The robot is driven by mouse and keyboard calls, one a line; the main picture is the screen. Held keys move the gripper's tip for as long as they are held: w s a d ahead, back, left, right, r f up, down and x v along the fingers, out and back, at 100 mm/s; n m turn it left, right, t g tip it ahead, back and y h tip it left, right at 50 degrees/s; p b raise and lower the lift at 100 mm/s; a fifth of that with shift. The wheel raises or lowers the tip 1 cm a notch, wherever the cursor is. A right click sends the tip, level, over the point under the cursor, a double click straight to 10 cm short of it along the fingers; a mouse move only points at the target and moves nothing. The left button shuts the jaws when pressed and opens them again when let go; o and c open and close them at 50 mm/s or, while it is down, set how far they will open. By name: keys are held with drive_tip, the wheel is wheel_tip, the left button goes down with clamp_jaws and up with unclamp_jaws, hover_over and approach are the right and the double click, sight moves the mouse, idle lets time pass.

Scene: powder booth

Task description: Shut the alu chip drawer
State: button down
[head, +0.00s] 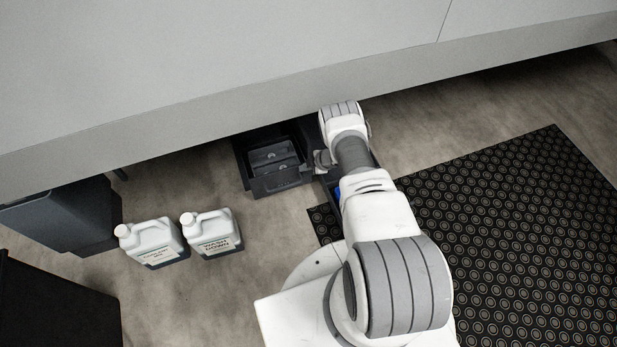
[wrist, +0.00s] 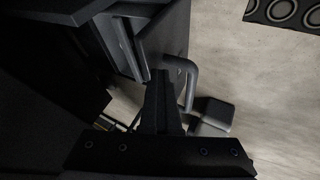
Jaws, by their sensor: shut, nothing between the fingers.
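An open dark drawer (head: 272,183) juts out from under the grey counter in the head view, with grey compartments inside. I cannot read a label that tells whether it is the alu chip drawer. My gripper (head: 316,162) is at this drawer's right side, partly hidden by my arm. In the wrist view my gripper (wrist: 160,76) is shut and empty, its fingers close to a dark panel (wrist: 166,38) with a bar handle (wrist: 188,82). I cannot tell whether they touch. Another dark edge with a blue patch (head: 337,191) shows beside my arm, mostly hidden.
Two white jugs (head: 153,241) (head: 212,233) stand on the floor left of the drawer. Dark bins (head: 65,213) (head: 55,310) stand further left. A black ringed mat (head: 510,230) covers the floor at right. The floor just in front of the open drawer is bare.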

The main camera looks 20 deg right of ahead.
drive_tip(key=w, duration=0.5)
drive_tip(key=shift+w, duration=0.25)
